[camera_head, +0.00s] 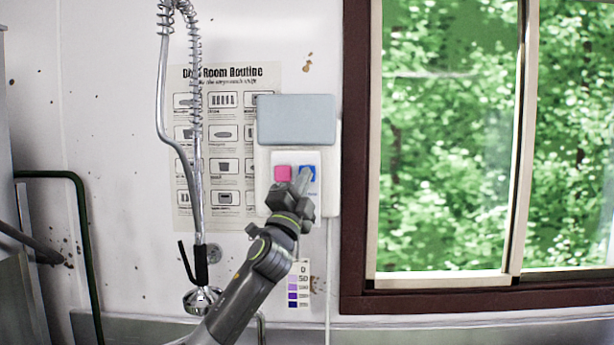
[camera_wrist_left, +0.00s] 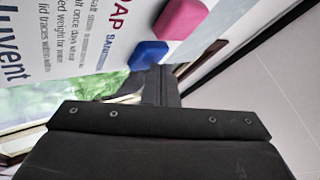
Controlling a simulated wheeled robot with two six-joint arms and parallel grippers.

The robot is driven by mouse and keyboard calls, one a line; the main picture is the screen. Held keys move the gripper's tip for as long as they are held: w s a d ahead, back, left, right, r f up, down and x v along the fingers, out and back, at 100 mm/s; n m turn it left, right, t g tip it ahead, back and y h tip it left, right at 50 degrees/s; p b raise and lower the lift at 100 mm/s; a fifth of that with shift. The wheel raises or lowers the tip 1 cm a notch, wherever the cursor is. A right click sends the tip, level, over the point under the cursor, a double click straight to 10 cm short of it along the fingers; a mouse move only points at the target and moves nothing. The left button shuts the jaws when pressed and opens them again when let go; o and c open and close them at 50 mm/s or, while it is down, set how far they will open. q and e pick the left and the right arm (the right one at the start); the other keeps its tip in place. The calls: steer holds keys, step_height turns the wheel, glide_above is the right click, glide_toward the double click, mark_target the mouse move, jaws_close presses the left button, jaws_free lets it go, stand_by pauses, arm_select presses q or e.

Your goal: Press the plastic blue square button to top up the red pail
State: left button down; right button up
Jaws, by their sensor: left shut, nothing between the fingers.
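The blue square button (camera_head: 312,169) sits on the right of a white wall dispenser panel, partly covered by my left gripper's tip in the head view. It also shows in the left wrist view (camera_wrist_left: 147,53), just beyond the fingertips. My left gripper (camera_head: 302,181) is shut and empty, its tip pointed up at the blue button. It also shows in the left wrist view (camera_wrist_left: 160,78). I cannot tell whether the tip touches the button. A pink square button (camera_head: 283,173) is just left of the blue one. No red pail shows. My right gripper is not in view.
A grey-blue lid (camera_head: 296,120) is raised above the buttons. A spring hose faucet (camera_head: 198,200) hangs to the left, before a wall poster (camera_head: 227,75). A dark-framed window (camera_head: 355,150) is at the right. A colour chart (camera_head: 299,283) hangs below the panel.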

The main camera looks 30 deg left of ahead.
arm_select(q)
steer(key=shift+w+a, duration=0.15)
steer(key=shift+w, duration=0.05)
steer(key=shift+s, duration=0.1)
stand_by(0.4)
steer(key=shift+s+d+f, duration=0.1)
steer(key=shift+s+d, duration=0.4)
steer(key=shift+s, duration=0.3)
steer(key=shift+w+a+b, duration=0.35)
steer(key=shift+w+a, duration=0.15)
steer(key=shift+w, duration=0.4)
stand_by(1.4)
stand_by(0.4)
steer(key=shift+s+d, duration=0.5)
steer(key=shift+s, duration=0.4)
